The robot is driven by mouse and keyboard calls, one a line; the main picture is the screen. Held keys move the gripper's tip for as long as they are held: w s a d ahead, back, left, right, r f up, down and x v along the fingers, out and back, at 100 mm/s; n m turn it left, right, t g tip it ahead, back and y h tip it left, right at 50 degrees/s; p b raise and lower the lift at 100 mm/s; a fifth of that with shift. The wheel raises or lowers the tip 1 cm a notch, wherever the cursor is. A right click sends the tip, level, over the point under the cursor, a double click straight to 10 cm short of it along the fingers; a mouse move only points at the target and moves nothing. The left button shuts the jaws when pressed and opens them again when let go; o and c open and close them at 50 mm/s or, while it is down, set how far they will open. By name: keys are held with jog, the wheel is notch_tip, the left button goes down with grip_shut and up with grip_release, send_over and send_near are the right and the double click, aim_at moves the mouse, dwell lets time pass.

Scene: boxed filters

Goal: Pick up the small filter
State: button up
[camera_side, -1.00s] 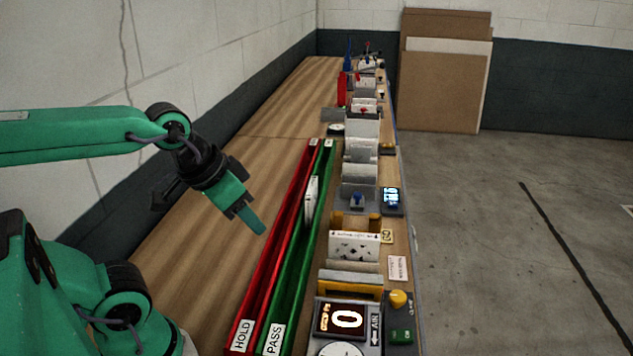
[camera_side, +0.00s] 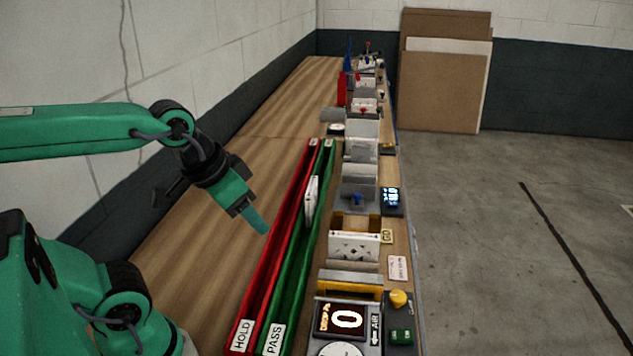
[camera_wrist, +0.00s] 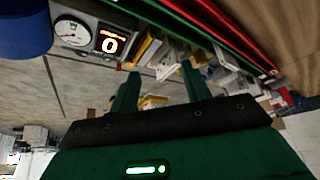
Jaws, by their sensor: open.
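Which piece is the small filter I cannot tell for certain. A thin white boxed panel (camera_side: 312,200) stands upright in the green PASS channel (camera_side: 290,277). A white panel with a dark diamond pattern (camera_side: 354,244) stands in a yellow-and-grey holder on the right of the channels. My gripper (camera_side: 256,222) hangs in the air left of the red HOLD channel (camera_side: 262,270), apart from both panels. In the wrist view my gripper (camera_wrist: 164,84) is open, with nothing seen held between its two green fingers.
A display reading 0 (camera_side: 341,320) with a gauge (camera_side: 342,349) sits at the near end. A yellow knob (camera_side: 398,299) and a small blue-lit display (camera_side: 391,197) stand at the bench's right edge. The wooden bench (camera_side: 240,180) left of the channels is mostly clear.

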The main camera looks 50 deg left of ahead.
jog(key=w+m+g, duration=0.2)
jog(key=w, duration=0.5)
jog(key=m+g, duration=0.3)
jog(key=m, duration=0.3)
send_over(355, 235)
jog(key=f, duration=1)
jog(key=shift+s+a, duration=0.1)
jog(key=shift+s, duration=0.25)
jog(key=shift+w+f+m+g, duration=0.3)
jog(key=shift+w+f+m, duration=0.05)
jog(key=shift+f+m, duration=0.1)
jog(key=shift+f, duration=3.9)
grip_shut()
